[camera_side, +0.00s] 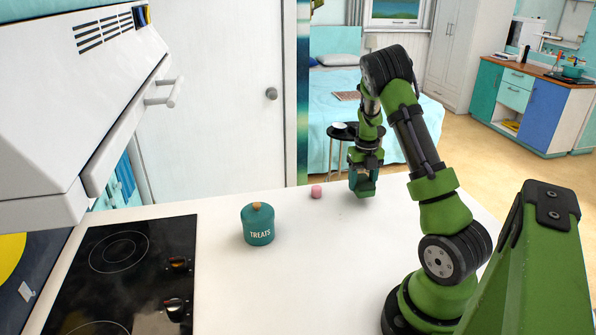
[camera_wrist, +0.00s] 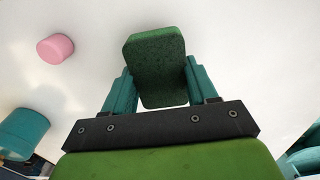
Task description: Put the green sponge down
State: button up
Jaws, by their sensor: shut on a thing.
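The green sponge (camera_wrist: 156,68) is dark green and shows in the wrist view between the two teal fingers of my gripper (camera_wrist: 158,88). My gripper is shut on it. In the side view my gripper (camera_side: 363,180) points down over the far right part of the white counter (camera_side: 300,270). The sponge is hard to make out there among the teal fingers. I cannot tell whether the sponge touches the counter or hangs just above it.
A teal treats jar (camera_side: 258,225) stands farther left. A black cooktop (camera_side: 125,270) is at the left. The counter's middle front is clear.

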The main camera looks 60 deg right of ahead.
aim_at(363, 181)
jog(key=shift+f, duration=1.35)
jog(key=shift+f, duration=0.15)
jog(key=o, duration=1)
